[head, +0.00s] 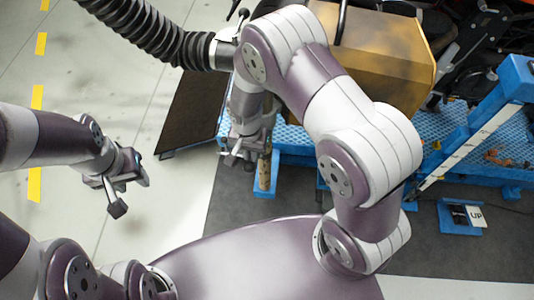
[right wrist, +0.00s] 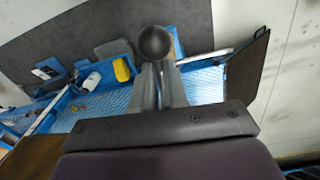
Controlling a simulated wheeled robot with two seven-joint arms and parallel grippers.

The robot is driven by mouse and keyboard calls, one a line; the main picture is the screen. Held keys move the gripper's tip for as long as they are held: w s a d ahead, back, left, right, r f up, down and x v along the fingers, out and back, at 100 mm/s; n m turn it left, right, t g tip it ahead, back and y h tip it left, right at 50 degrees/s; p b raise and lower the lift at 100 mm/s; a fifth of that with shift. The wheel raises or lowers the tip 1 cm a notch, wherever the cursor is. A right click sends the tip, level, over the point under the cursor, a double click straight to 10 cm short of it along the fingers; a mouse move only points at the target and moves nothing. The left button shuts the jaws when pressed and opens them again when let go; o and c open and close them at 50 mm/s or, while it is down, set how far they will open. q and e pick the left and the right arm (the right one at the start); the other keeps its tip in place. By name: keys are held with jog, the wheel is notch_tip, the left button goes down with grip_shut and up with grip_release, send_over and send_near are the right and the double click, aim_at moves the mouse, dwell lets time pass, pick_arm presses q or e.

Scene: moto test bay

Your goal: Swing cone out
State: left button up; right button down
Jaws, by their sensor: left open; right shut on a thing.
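A black ribbed hose (head: 140,28) comes in from the top of the head view and ends in a grey metal collar (head: 222,52) beside my right arm. I cannot tell whether this end is the cone; anything beyond the collar is hidden behind my arm. My right gripper (head: 240,155) points down over the near left corner of the blue lift. In the right wrist view it is shut on a dark round knob (right wrist: 155,42) that shows between its fingertips. My left gripper (head: 118,195) is open and empty above the pale floor, left of the lift.
A blue lift platform (head: 300,135) bears a tan box-shaped body (head: 385,65). A dark ramp plate (head: 195,105) lies at its left. A blue-and-white post (head: 470,145) slants up at the right. A marked pedal block (head: 462,216) sits on the dark mat. The left floor is clear.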

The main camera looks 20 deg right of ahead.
jog(key=w+a+m+b, duration=0.2)
jog(key=w+a+m, duration=0.4)
jog(key=w+m, duration=0.2)
jog(key=shift+w+a+m, duration=0.2)
jog(key=shift+a+m, duration=0.05)
jog(key=shift+m, duration=0.25)
jog(key=c, duration=1.2)
grip_release()
jog(key=shift+o, duration=0.2)
jog(key=shift+r, duration=0.1)
notch_tip(320, 180, up, 13)
jog(key=b, duration=0.1)
jog(key=shift+w+f, duration=0.15)
jog(key=shift+f, duration=0.05)
